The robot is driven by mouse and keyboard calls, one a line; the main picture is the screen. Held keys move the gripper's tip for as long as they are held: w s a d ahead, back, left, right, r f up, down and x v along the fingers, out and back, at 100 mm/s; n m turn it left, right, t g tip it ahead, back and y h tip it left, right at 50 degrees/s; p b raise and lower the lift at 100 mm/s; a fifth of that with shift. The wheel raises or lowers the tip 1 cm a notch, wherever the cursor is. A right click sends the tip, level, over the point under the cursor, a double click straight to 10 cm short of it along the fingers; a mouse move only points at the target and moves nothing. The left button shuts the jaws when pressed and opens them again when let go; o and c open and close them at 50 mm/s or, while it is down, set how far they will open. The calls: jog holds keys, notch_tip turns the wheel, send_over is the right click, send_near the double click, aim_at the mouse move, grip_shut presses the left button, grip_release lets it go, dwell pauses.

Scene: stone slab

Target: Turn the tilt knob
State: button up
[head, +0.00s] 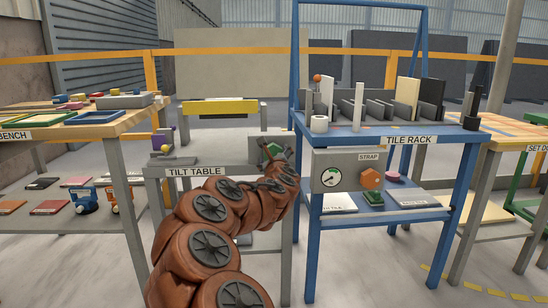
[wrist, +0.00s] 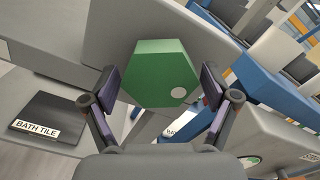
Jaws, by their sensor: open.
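The tilt knob is a green hexagonal knob with a white dot. It is in the upper middle of the wrist view (wrist: 160,72), on a grey panel (wrist: 105,40). In the head view the knob (head: 272,148) shows in part behind my gripper (head: 275,165), on the front of the tilt table (head: 215,172). In the wrist view my gripper (wrist: 160,92) is open, one finger to each side of the knob's face.
Right of the tilt table stands the blue tile rack (head: 466,145), with a grey panel bearing an orange knob (head: 371,178) and a round dial (head: 332,178). A dark bath tile (wrist: 55,112) lies at lower left in the wrist view. A workbench (head: 115,128) stands at left.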

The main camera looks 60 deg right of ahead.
jog(key=shift+c, duration=0.4)
jog(key=c, duration=1.1)
jog(key=shift+m, duration=0.3)
